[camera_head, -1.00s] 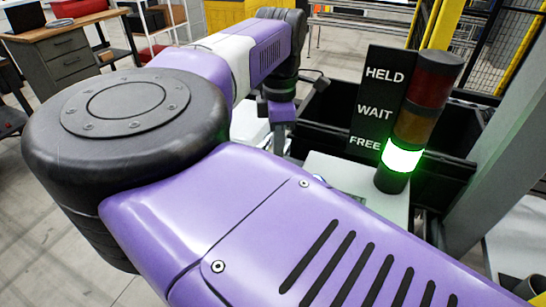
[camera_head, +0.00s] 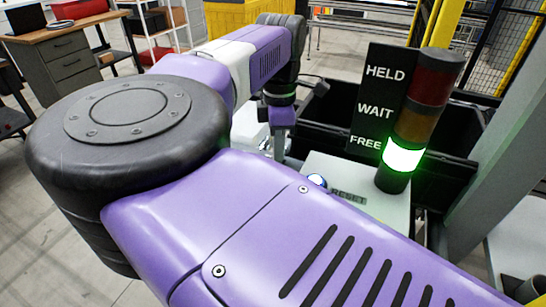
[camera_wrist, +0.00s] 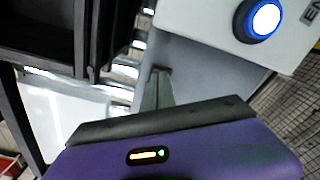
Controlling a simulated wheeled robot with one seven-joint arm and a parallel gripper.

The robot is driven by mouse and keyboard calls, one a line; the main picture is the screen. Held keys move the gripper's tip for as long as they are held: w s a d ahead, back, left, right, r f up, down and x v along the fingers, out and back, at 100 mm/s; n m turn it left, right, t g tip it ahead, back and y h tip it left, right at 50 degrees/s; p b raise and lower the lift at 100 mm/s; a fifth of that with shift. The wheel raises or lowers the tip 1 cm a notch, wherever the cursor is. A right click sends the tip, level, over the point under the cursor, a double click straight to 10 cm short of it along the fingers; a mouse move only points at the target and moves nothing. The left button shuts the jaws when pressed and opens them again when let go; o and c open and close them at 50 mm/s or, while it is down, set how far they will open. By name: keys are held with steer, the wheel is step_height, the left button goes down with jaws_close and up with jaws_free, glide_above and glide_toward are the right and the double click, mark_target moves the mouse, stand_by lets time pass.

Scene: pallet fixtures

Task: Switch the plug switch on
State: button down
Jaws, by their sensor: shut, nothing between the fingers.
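I cannot make out a plug switch in either view. In the wrist view my gripper (camera_wrist: 158,90) shows as narrow grey fingers, shut and empty, beside the side wall of a light grey box (camera_wrist: 206,14). A round button (camera_wrist: 265,20) with a lit white centre and blue ring sits on that box at the top right, apart from the fingers. A partly cut-off label stands beside it. In the head view my gripper hangs behind my purple arm, with its fingertips hidden.
A signal tower (camera_head: 410,115) shows green beside FREE on a black sign (camera_head: 377,95). Black bins (camera_head: 330,125) stand behind the panel. A grey post (camera_head: 500,150) rises at the right. The wrist view shows a dark bin (camera_wrist: 100,35) at the left.

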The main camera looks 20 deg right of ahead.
steer(key=shift+r+p, duration=2.25)
steer(key=shift+r, duration=1.15)
